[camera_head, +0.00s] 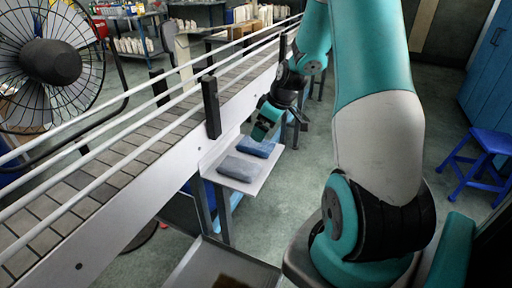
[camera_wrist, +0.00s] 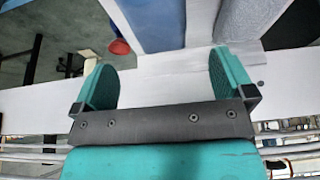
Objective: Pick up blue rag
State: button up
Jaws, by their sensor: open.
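The blue rag (camera_head: 257,147) lies flat and folded on a small white shelf (camera_head: 208,172) beside the conveyor. It also shows at the top of the wrist view (camera_wrist: 151,22). A grey rag (camera_head: 240,168) lies next to it on the same shelf, and its edge shows in the wrist view (camera_wrist: 243,16). My gripper (camera_head: 262,130) is above the shelf, close to the blue rag. In the wrist view my gripper (camera_wrist: 164,82) is open, with nothing between its teal fingers. The blue rag appears just beyond the gap between the fingertips. I cannot tell the height between them.
The conveyor (camera_head: 110,165) with white rails runs along the left, with a black post (camera_head: 211,107) beside the shelf. A fan (camera_head: 50,62) stands at the far left. A blue stool (camera_head: 480,165) is at the right. A red object (camera_wrist: 119,47) shows in the wrist view.

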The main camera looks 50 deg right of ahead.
aim_at(255, 144)
jog(key=x, duration=0.7)
jog(key=shift+w+f, duration=0.2)
jog(key=shift+f, duration=0.1)
jog(key=shift+c, duration=0.5)
jog(key=c, duration=0.9)
